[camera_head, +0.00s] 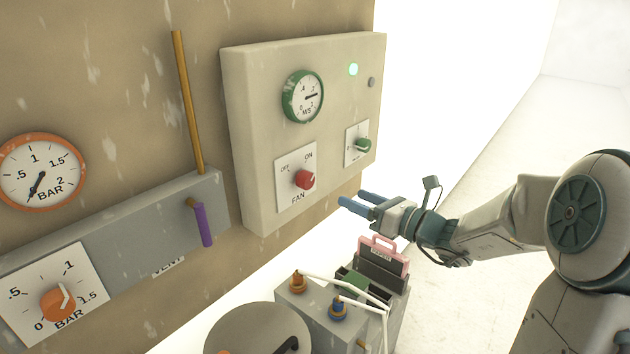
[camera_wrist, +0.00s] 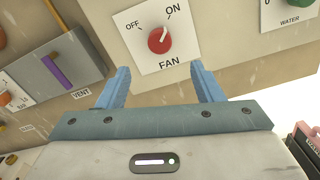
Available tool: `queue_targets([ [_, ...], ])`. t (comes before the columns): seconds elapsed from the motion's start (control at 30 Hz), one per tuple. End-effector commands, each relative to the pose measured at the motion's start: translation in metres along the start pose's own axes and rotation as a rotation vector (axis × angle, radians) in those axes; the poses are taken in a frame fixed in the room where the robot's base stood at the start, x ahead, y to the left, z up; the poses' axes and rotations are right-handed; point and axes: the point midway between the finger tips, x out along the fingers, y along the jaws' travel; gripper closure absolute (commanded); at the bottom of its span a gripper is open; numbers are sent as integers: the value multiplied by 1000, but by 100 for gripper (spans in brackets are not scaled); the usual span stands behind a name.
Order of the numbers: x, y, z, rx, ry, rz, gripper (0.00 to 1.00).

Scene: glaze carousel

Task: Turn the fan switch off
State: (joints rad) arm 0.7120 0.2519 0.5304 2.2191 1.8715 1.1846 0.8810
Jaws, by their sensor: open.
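The fan switch is a red rotary knob (camera_head: 304,180) on a white plate marked OFF and ON, with FAN printed below. In the wrist view the red knob (camera_wrist: 160,40) has its pale pointer turned up and right, toward ON. My gripper (camera_head: 352,201) is in front of the panel, to the right of and below the knob in the head view, and apart from it. In the wrist view its two blue fingers (camera_wrist: 161,90) are spread and empty, with the knob beyond and between them.
A purple lever (camera_head: 203,225) marked VENT is at left. Below stands a grey cabinet with valves (camera_head: 338,306) and a pink-handled box (camera_head: 384,257).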

Motion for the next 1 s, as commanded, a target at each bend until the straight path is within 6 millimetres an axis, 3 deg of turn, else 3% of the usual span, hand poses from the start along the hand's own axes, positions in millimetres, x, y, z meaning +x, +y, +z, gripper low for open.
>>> queue_targets([
  [0.5,103,2,0,-2,3,5,40],
  [0.7,122,2,0,-5,3,4,40],
  [1.0,126,1,-1,-6,3,2,40],
])
